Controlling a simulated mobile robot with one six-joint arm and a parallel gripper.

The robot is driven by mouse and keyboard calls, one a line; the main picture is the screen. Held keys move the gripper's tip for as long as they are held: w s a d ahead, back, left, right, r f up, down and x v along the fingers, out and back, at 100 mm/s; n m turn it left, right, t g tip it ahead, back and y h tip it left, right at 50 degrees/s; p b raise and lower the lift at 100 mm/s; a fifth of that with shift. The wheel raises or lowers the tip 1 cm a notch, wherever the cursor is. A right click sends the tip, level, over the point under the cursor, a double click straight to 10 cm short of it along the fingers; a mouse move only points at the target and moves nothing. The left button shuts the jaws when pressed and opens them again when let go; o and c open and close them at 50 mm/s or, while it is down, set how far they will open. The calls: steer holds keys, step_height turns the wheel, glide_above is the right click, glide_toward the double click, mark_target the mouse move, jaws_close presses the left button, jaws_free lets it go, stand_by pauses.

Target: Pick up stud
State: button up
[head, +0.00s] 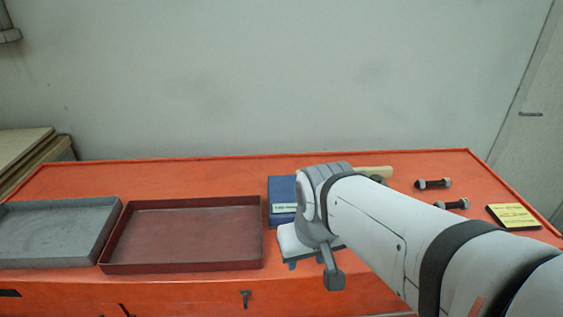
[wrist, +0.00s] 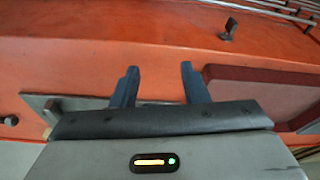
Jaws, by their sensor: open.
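Two dark studs with grey nuts on their ends lie on the orange bench top at the right of the head view. The far stud is (head: 433,184) and the near stud is (head: 452,204). My gripper is mostly hidden behind my wrist in the head view, over the front middle of the bench, well left of both studs. In the wrist view my gripper (wrist: 158,84) has its two dark fingers apart with nothing between them.
A dark red tray (head: 184,268) and a grey tray (head: 50,264) stand on the left. A blue labelled box (head: 282,188) and a pale handle (head: 375,172) are partly hidden by my arm. A yellow pad (head: 514,216) lies far right. Bench is bare around the studs.

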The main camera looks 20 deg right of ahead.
steer(key=w+d+r+n+g+p, duration=0.1)
steer(key=w+d+n+p, duration=0.1)
steer(key=w+n, duration=0.3)
steer(key=w+d+r+n+g+p, duration=0.1)
steer(key=w+d+n, duration=0.4)
steer(key=w, duration=0.5)
steer(key=w+d+r+n+p, duration=0.1)
steer(key=w+d+n+p, duration=0.2)
steer(key=w, duration=0.4)
steer(key=shift+w+d+r+n+g, duration=0.15)
steer(key=shift+d+n+g, duration=0.1)
steer(key=shift+n, duration=0.25)
steer(key=shift+w+d+n+g, duration=0.15)
steer(key=shift+d+n, duration=0.05)
steer(key=shift+n, duration=0.3)
steer(key=shift+w+d, duration=0.15)
steer(key=shift+w, duration=0.1)
steer(key=shift+d+f+n, duration=0.1)
steer(key=shift+f+n, duration=0.2)
steer(key=shift+f, duration=0.1)
step_height(320, 180, down, 7)
steer(key=shift+s+d+f+p, duration=0.1)
steer(key=shift+d+f+p, duration=0.1)
steer(key=shift+p, duration=0.8)
jaws_close()
